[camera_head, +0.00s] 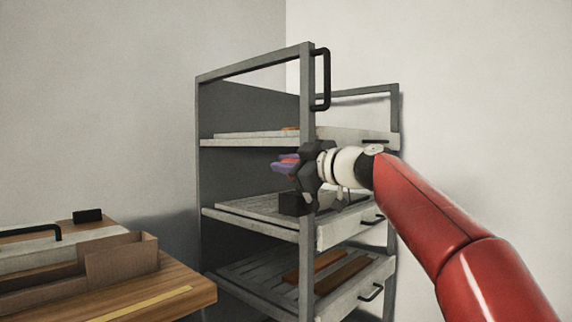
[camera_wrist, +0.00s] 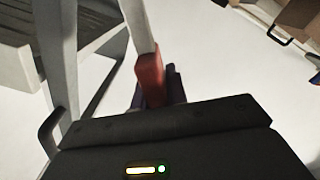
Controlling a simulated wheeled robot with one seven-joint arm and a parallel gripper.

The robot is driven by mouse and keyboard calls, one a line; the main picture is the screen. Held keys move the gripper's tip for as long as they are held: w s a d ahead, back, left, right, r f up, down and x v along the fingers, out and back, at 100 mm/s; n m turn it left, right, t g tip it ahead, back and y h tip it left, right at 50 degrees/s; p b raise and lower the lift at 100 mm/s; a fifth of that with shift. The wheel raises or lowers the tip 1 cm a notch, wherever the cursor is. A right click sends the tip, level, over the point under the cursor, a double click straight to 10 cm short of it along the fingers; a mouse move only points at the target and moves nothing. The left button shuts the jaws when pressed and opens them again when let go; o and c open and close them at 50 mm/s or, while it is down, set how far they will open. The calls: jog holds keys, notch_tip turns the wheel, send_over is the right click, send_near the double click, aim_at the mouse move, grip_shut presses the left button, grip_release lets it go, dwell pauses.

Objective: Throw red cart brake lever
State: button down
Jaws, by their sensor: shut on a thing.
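The grey shelf cart (camera_head: 305,75) stands in the middle of the head view, with slatted trays and black handles. My gripper (camera_head: 284,165) is in front of the cart's near post, at the height between its top and middle trays. In the wrist view, the red brake lever end (camera_wrist: 150,78) sits between my purple fingers, and a pale bar (camera_wrist: 137,22) runs up from it. My gripper is shut on this red part. In the head view only a little red shows at the fingers, and the rest of the lever is hidden.
A wooden table (camera_head: 185,290) with a cardboard tray (camera_head: 120,265) stands at the lower left. A dark block (camera_head: 291,204) is below my gripper by the middle tray. Brown strips (camera_head: 338,273) lie on the bottom tray. Bare walls stand behind.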

jog(key=shift+w+d+r+m+p, duration=0.4)
jog(key=shift+w+m+p, duration=0.15)
jog(key=shift+m, duration=0.1)
jog(key=shift+w+d+r+m+p, duration=0.4)
jog(key=shift+w+m+p, duration=0.1)
jog(key=shift+m, duration=0.15)
jog(key=shift+w+d+r+m+p, duration=0.2)
jog(key=shift+w+d+m+p, duration=0.2)
jog(key=shift+w+m+p, duration=0.15)
jog(key=shift+w+d+r+m+p, duration=0.15)
jog(key=shift+w+d+m+p, duration=0.2)
jog(key=shift+m, duration=0.3)
jog(key=shift+w+d+m+p, duration=0.3)
jog(key=shift+w+d+m, duration=0.1)
jog(key=shift+w+m, duration=0.2)
jog(key=c, duration=1.4)
grip_release()
jog(key=b+v, duration=0.3)
jog(key=v, duration=0.4)
jog(key=shift+s+d, duration=0.3)
